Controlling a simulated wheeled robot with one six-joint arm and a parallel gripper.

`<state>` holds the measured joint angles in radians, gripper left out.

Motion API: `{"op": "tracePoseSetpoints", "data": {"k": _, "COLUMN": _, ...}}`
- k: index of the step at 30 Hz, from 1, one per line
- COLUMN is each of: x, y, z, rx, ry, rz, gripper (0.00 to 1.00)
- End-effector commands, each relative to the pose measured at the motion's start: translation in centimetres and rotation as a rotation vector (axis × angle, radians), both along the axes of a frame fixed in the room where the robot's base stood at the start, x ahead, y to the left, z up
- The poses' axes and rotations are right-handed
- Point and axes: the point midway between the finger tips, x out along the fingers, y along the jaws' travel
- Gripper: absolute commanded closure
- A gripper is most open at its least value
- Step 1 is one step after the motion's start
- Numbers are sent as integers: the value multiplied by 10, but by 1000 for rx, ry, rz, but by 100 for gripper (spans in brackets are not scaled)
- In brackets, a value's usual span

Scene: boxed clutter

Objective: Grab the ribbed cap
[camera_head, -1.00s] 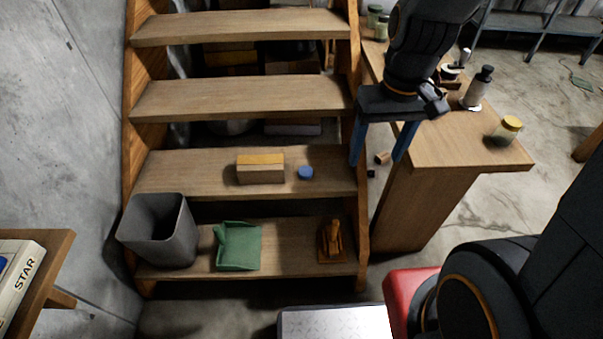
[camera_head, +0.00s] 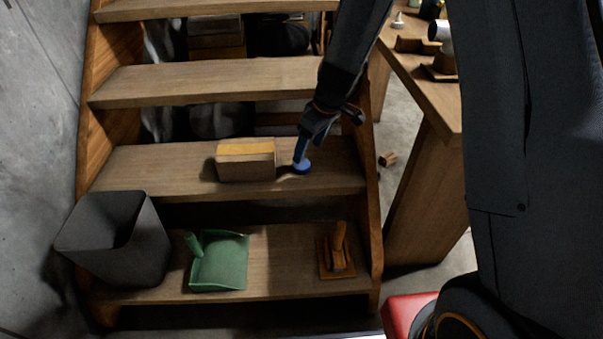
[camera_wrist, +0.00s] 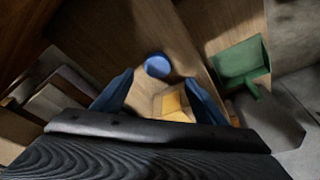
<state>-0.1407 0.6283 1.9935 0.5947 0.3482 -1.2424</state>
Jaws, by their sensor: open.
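The ribbed cap is a small round blue cap (camera_head: 302,168) on the second stair tread from the bottom, right of a box. In the wrist view the blue cap (camera_wrist: 157,66) lies just beyond and between the two blue fingers. My gripper (camera_head: 301,158) points down at the cap in the head view, and its blue finger overlaps the cap there. The fingers of my gripper (camera_wrist: 157,84) are spread apart with nothing between them. Whether a finger touches the cap, I cannot tell; its ribs are too small to make out.
A box with a yellow top (camera_head: 245,160) stands close left of the cap. On the tread below are a grey bin (camera_head: 115,240), a green dustpan (camera_head: 220,262) and an orange-brown tool (camera_head: 337,252). The tread above (camera_head: 205,82) overhangs behind. A wooden bench (camera_head: 420,190) stands right.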

Motion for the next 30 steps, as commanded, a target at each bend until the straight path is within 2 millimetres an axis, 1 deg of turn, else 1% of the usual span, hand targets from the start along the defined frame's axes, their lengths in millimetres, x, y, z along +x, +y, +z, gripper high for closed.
{"op": "tracePoseSetpoints", "data": {"k": 1, "x": 3, "y": 1, "z": -6, "rx": 0, "ry": -3, "rz": 4, "gripper": 34}}
{"op": "tracePoseSetpoints", "data": {"k": 7, "x": 8, "y": 6, "z": -25, "rx": 0, "ry": -4, "rz": 10, "gripper": 34}}
{"op": "tracePoseSetpoints", "data": {"k": 14, "x": 12, "y": 9, "z": -41, "rx": -1, "ry": -4, "rz": 9, "gripper": 34}}
{"op": "tracePoseSetpoints", "data": {"k": 21, "x": 21, "y": 15, "z": -74, "rx": 0, "ry": -4, "rz": 10, "gripper": 34}}
{"op": "tracePoseSetpoints", "data": {"k": 24, "x": 22, "y": 17, "z": -79, "rx": 0, "ry": -5, "rz": 8, "gripper": 34}}
{"op": "tracePoseSetpoints", "data": {"k": 29, "x": 22, "y": 17, "z": -78, "rx": -1, "ry": -5, "rz": 8, "gripper": 34}}
{"op": "tracePoseSetpoints", "data": {"k": 30, "x": 22, "y": 17, "z": -78, "rx": -1, "ry": -5, "rz": 8, "gripper": 36}}
